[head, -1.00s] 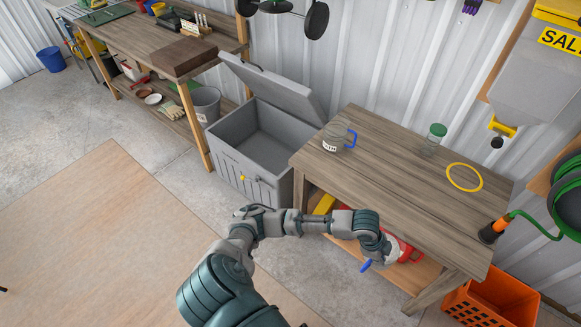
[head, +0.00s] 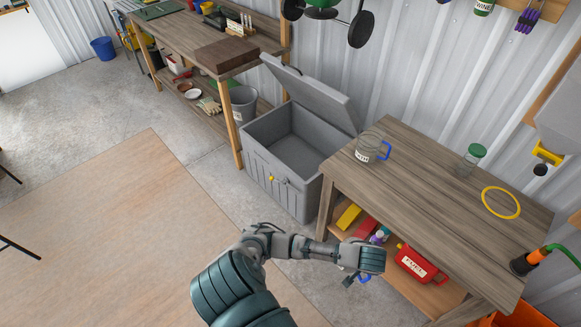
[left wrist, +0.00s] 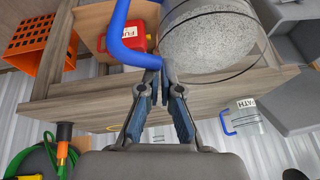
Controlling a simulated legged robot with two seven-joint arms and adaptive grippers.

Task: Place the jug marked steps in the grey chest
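The grey chest (head: 262,180) stands left of the right-hand table with its lid (head: 315,92) raised; its visible inside looks empty. My left gripper (left wrist: 157,92) is shut on the blue handle of a clear jug (left wrist: 210,35) holding grey grains. No label shows on this held jug. In the head view my wrist mostly hides the gripper and jug, low in front of the table; a bit of blue shows beside it. Another clear jug (head: 367,150) with a blue handle stands on the table's left end; its label reads PATH in the left wrist view (left wrist: 242,118). My right gripper is not in view.
The wooden table (head: 440,190) also bears a green-lidded jar (head: 473,158) and a yellow ring (head: 501,203). A red fuel can (head: 418,264) sits on its lower shelf. The floor before the chest is clear.

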